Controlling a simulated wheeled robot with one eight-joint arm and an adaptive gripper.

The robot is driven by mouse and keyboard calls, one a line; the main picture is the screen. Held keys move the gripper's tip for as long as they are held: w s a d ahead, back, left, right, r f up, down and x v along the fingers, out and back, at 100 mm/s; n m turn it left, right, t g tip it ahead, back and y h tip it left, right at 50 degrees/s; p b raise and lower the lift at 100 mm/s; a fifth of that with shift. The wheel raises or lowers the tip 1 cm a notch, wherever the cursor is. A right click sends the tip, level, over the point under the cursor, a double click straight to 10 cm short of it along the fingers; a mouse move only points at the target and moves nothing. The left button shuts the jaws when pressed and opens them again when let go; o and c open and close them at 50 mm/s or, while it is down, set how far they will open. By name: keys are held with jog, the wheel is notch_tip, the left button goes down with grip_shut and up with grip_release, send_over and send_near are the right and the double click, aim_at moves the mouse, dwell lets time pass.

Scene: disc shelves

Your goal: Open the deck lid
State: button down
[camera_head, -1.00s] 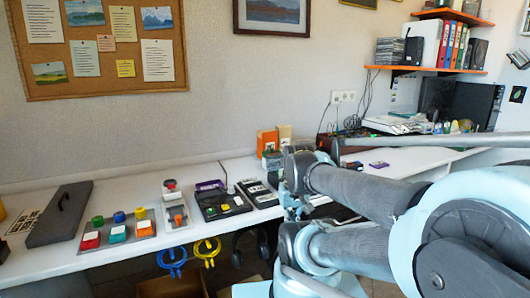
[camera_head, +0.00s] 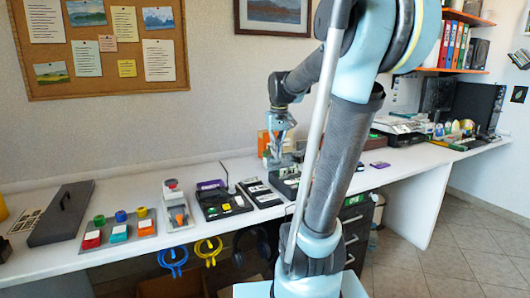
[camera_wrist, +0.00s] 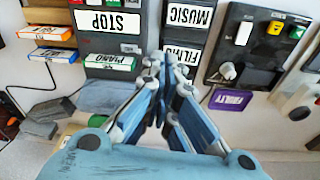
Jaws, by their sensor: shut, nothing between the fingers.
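I cannot tell for sure which part is the deck lid. A dark unit with a STOP label (camera_wrist: 110,20) and a PIANO label (camera_wrist: 109,62) shows at the upper left of the wrist view. In the head view the corresponding area (camera_head: 285,178) is partly hidden by my arm. A flat dark panel with a handle (camera_head: 62,214) lies at the far left of the table. My gripper (camera_head: 276,152) is above the table near its back. In the wrist view my gripper (camera_wrist: 165,72) has its fingers together, empty, below the MUSIC and FILM labels in the picture.
A black button unit (camera_head: 224,203) stands left of a labelled dark rack (camera_head: 259,194). A purple FAMILY item (camera_wrist: 232,99) lies beside the button unit. A panel with coloured blocks (camera_head: 118,232) is further left. Orange boxes (camera_head: 265,141) stand behind my gripper.

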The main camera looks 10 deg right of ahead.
jog(key=w+a+r+n, duration=0.1)
jog(key=w, duration=1)
jog(key=w+a+r+n, duration=0.1)
jog(key=w+r, duration=0.1)
jog(key=w, duration=0.9)
notch_tip(320, 180, down, 9)
jog(key=s, duration=0.2)
jog(key=shift+d+f+g, duration=0.2)
jog(key=shift+d+g, duration=0.1)
jog(key=shift+d, duration=0.05)
jog(key=shift+s, duration=0.15)
jog(key=shift+s+d+r+t+y, duration=0.25)
jog(key=shift+s+r+t, duration=0.35)
jog(key=shift+s, duration=0.2)
jog(key=shift+s+d+r+t+y, duration=0.25)
jog(key=shift+s+r+t, duration=0.2)
jog(key=shift+s+t, duration=0.3)
